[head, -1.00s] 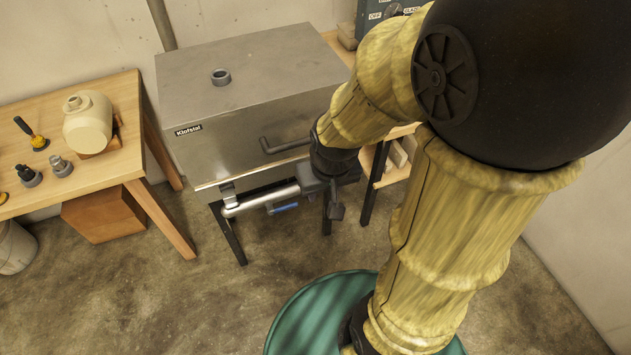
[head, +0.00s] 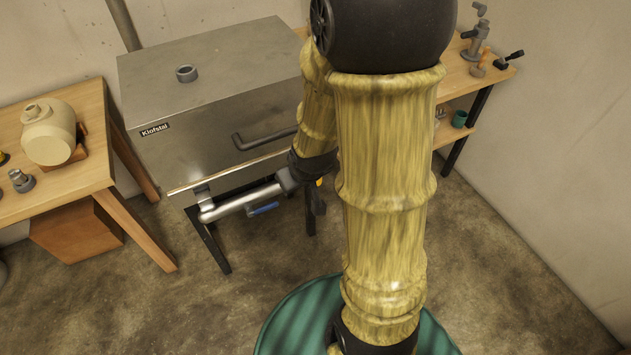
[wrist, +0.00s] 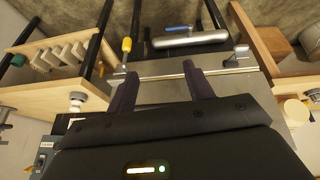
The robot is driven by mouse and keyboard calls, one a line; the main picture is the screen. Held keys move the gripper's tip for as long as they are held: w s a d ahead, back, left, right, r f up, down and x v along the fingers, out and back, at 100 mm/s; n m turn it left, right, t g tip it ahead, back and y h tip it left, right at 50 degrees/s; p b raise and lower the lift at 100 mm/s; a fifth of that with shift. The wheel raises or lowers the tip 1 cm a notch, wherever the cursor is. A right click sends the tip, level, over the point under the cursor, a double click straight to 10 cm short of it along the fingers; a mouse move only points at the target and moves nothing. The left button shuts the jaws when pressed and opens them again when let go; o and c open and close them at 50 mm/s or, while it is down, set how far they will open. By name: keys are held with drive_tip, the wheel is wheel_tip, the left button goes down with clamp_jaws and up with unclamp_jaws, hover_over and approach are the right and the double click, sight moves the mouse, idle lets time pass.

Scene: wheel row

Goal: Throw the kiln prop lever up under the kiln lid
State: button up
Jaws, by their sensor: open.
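The kiln (head: 215,85) is a grey steel box on dark legs with its lid down and a bar handle (head: 262,140) on its front. A lever with a yellow handle (wrist: 127,46), which looks like the prop lever, is at the lid's front edge in the wrist view, just beyond the left fingertip. In the head view only a bit of yellow (head: 319,182) shows beside my arm. My gripper (wrist: 160,70) is open and empty over the lid's front edge.
A silver pipe (head: 240,201) with a blue handle (head: 263,209) runs below the kiln's front. A wooden table (head: 90,180) with a cream jar (head: 48,130) stands left. A bench (head: 485,73) stands right. The floor between is clear.

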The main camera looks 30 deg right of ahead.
drive_tip(key=w+d+f+n+t+y+b, duration=0.1)
drive_tip(key=w+d+f+t+b, duration=0.25)
drive_tip(key=f, duration=0.65)
drive_tip(key=w+d+f+t+b, duration=0.15)
drive_tip(key=w+f+b, duration=0.25)
drive_tip(key=f+b, duration=0.45)
drive_tip(key=s+d+f+m+t+h+b, duration=0.3)
drive_tip(key=d+f+t+b, duration=0.3)
drive_tip(key=f, duration=0.5)
drive_tip(key=shift+d+m+t+h+b, duration=0.3)
drive_tip(key=shift+m+t+b, duration=0.2)
drive_tip(key=shift+t+b, duration=0.55)
drive_tip(key=shift+w+f+b, duration=0.1)
drive_tip(key=shift+b, duration=0.25)
